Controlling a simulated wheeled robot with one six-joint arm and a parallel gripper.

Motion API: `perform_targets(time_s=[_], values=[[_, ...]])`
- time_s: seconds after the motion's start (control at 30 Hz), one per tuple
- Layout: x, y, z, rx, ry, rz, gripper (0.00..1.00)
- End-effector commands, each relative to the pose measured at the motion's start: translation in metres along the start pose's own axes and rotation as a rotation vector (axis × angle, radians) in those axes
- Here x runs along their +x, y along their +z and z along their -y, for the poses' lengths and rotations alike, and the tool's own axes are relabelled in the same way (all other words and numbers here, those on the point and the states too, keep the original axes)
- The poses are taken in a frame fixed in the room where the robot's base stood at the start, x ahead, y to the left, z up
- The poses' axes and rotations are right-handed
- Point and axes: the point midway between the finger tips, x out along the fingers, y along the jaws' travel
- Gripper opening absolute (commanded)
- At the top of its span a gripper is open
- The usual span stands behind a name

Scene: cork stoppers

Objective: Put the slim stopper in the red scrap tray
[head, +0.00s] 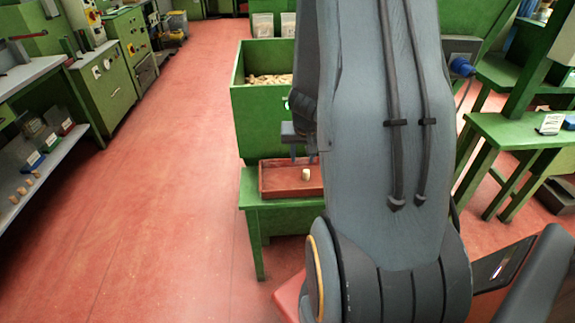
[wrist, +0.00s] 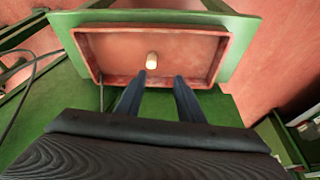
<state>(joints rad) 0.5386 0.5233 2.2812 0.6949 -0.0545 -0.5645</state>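The red scrap tray (head: 268,191) sits on a low green stand; it also shows in the wrist view (wrist: 196,87). One pale, narrow cork stopper (head: 306,174) is in the tray, apart from its walls. In the wrist view the stopper (wrist: 151,61) is just beyond my fingertips, closer to the left finger. My gripper (head: 303,159) is above the tray, partly hidden behind my arm in the head view. In the wrist view my gripper (wrist: 159,76) has its two blue fingers apart, with nothing between them.
A green bin (head: 262,120) full of corks stands behind the tray. Several stoppers (head: 21,190) stand on a grey shelf (head: 50,160) at the left, before small labelled boxes. Green benches are at the right. The red floor (head: 150,200) between shelf and stand is clear.

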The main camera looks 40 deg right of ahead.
Motion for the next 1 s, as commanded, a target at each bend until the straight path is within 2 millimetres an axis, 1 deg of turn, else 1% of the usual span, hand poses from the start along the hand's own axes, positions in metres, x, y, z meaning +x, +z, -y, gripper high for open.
perform_targets(time_s=[0.03, 0.07, 0.1, 0.17, 0.2, 0.27, 0.3, 0.33, 0.4, 0.5, 0.6, 0.73, 1.0], values=[[-0.013, 0.005, 0.021, -0.037, -0.031, 0.009, 0.35], [-0.021, 0.01, 0.035, -0.062, -0.053, 0.02, 0.35], [-0.035, 0.021, 0.055, -0.102, -0.085, 0.041, 0.35], [-0.059, 0.042, 0.087, -0.176, -0.132, 0.082, 0.35], [-0.077, 0.06, 0.106, -0.23, -0.159, 0.115, 0.35], [-0.104, 0.089, 0.128, -0.313, -0.187, 0.166, 0.35], [-0.121, 0.11, 0.138, -0.365, -0.196, 0.202, 0.35], [-0.133, 0.124, 0.143, -0.403, -0.198, 0.226, 0.35], [-0.158, 0.154, 0.148, -0.485, -0.191, 0.278, 0.35], [-0.183, 0.186, 0.146, -0.575, -0.164, 0.328, 0.35], [-0.199, 0.205, 0.139, -0.63, -0.136, 0.358, 0.35], [-0.206, 0.214, 0.134, -0.658, -0.116, 0.373, 0.35], [-0.206, 0.214, 0.134, -0.659, -0.114, 0.373, 0.35]])
